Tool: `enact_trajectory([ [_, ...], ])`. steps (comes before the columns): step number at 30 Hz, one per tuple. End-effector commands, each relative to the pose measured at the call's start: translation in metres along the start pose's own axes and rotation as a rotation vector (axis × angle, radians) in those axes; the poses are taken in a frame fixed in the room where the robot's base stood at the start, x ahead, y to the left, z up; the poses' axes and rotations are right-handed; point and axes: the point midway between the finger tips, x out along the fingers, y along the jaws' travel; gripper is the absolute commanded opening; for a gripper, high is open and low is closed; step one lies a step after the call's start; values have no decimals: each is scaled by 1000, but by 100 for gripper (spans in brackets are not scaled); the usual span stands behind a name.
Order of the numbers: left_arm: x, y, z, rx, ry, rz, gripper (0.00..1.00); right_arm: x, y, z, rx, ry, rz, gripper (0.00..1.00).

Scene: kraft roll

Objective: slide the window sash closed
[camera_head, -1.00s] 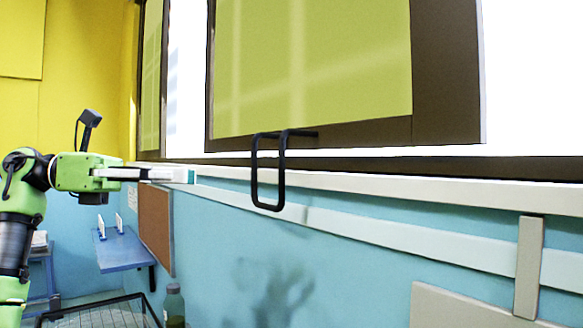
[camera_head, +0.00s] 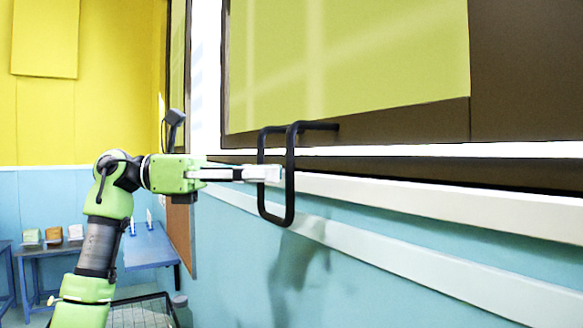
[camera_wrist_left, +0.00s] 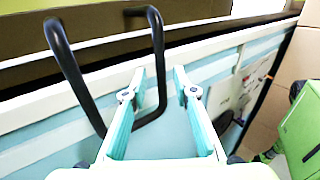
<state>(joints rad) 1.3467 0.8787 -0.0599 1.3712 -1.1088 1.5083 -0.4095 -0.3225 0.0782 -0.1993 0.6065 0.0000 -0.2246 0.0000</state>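The window sash (camera_head: 395,125) has a brown frame and a yellow-green pane. A black loop handle (camera_head: 290,190) hangs from its lower rail. My left gripper (camera_head: 277,174) is level with the middle of the handle, its fingertips overlapping the loop in the head view. In the left wrist view the gripper (camera_wrist_left: 160,73) is open, its two fingers apart. One upright bar of the handle (camera_wrist_left: 158,50) shows between the fingertips there, and the other bar is left of them. Whether a finger touches the handle I cannot tell. My right gripper is not in view.
A white sill (camera_head: 440,203) runs below the sash, above a blue wall with a white rail (camera_head: 400,262). A blue shelf (camera_head: 150,247) and a wire basket (camera_head: 140,312) are at lower left. A table with small blocks (camera_head: 50,248) stands farther back.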

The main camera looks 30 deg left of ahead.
Motion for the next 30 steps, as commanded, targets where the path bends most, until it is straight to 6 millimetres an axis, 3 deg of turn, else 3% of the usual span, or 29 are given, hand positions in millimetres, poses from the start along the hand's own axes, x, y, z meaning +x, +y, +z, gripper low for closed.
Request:
enact_trajectory([
  [4, 26, -1, 2, 0, 0, -3, 27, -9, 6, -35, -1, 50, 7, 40],
  [8, 40, 0, 1, 0, 0, -1, 27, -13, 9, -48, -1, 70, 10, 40],
  [20, 47, 0, 0, -1, 0, 1, 27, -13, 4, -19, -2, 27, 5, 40],
  [23, 47, 0, 0, -1, 0, 1, 1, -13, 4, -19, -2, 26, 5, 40],
  [30, 47, 0, 0, -1, 0, 0, 0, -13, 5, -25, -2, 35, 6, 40],
])
